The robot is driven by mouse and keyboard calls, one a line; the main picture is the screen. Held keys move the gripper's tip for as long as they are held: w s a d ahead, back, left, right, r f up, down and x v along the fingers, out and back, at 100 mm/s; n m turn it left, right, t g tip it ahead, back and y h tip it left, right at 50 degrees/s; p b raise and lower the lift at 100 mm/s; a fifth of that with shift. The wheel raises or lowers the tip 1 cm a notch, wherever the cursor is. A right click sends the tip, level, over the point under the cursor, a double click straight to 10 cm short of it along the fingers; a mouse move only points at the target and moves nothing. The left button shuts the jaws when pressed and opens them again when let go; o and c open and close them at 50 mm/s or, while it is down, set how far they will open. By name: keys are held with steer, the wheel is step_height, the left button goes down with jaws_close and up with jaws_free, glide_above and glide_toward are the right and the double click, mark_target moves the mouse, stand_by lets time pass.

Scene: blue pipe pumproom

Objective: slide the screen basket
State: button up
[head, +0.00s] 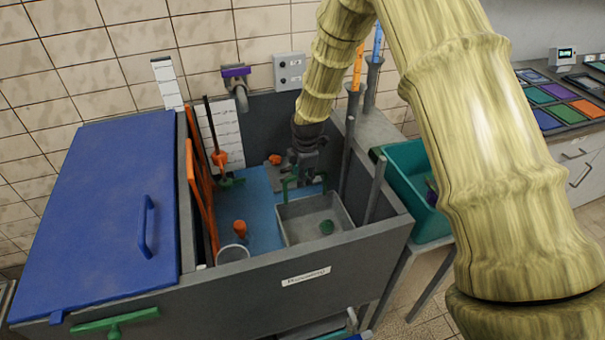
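A grey, open-topped box (290,234), which looks like the screen basket, sits in the right part of the grey tank (300,285). A small dark green piece (327,227) lies inside it. A green handle (290,185) stands at the box's far side. My gripper (303,172) points down into the tank, right at this handle. Its fingers are small and dark here, and I cannot tell whether they are closed on the handle or only beside it. My arm comes down from above and hides part of the tank's back right.
Blue water or floor (262,205) shows left of the box, with an orange piece (240,229) and a white round cup (233,254). Orange boards (201,200) stand at the left. A blue lid (100,210) covers the left side. A teal bin (410,165) stands right.

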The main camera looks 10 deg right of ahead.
steer(key=shift+r, duration=0.2)
step_height(320, 180, up, 12)
steer(key=s, duration=0.2)
steer(key=shift+s+f, duration=0.2)
steer(key=shift+f, duration=0.05)
steer(key=shift+d, duration=0.1)
stand_by(0.4)
